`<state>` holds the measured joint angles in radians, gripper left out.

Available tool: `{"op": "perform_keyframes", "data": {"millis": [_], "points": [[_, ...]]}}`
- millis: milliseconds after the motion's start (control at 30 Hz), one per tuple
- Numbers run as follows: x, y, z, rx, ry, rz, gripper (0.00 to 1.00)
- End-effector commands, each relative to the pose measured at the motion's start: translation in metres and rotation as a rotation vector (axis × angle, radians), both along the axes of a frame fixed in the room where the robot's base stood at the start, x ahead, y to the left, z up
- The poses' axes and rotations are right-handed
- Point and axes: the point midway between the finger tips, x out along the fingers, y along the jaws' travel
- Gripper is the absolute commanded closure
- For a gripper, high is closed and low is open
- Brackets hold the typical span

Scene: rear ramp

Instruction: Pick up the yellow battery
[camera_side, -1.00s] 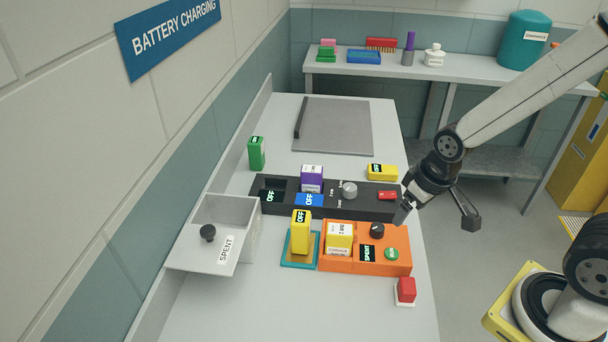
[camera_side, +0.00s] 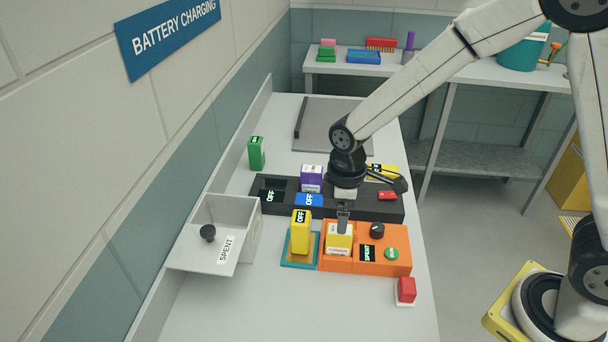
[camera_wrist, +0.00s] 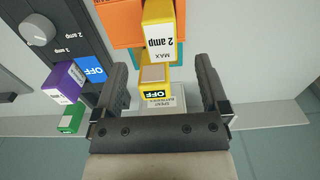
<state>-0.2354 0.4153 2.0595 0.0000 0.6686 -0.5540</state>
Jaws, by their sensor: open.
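One yellow battery (camera_side: 301,234) marked OFF stands upright on a teal-edged pad (camera_side: 286,264). A second yellow block (camera_side: 339,241) sits in the orange charger (camera_side: 391,266). Another yellow battery (camera_side: 388,170) lies behind, partly hidden by my arm. My gripper (camera_side: 342,227) points down, open, just above or behind the charger's yellow block. In the wrist view, the gripper (camera_wrist: 160,64) is open and empty. The OFF-marked yellow battery (camera_wrist: 154,80) appears between its fingers, and the yellow block marked MAX 2 amp (camera_wrist: 158,28) appears beyond it. Exact depth is unclear.
The black charger (camera_side: 382,210) with purple (camera_side: 311,177) and blue (camera_side: 309,200) blocks lies behind. A grey SPENT tray (camera_side: 196,261) stands left. A green battery (camera_side: 256,153) stands back left. A red block (camera_side: 406,290) is front right. The front bench is clear.

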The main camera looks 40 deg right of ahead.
Motion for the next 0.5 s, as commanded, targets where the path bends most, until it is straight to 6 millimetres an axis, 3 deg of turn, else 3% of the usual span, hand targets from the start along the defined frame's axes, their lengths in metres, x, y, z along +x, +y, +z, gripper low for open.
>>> {"op": "perform_keyframes", "data": {"millis": [500], "points": [[0.0, 0.0, -0.025, 0.0, 0.0, -0.003, 0.06]]}}
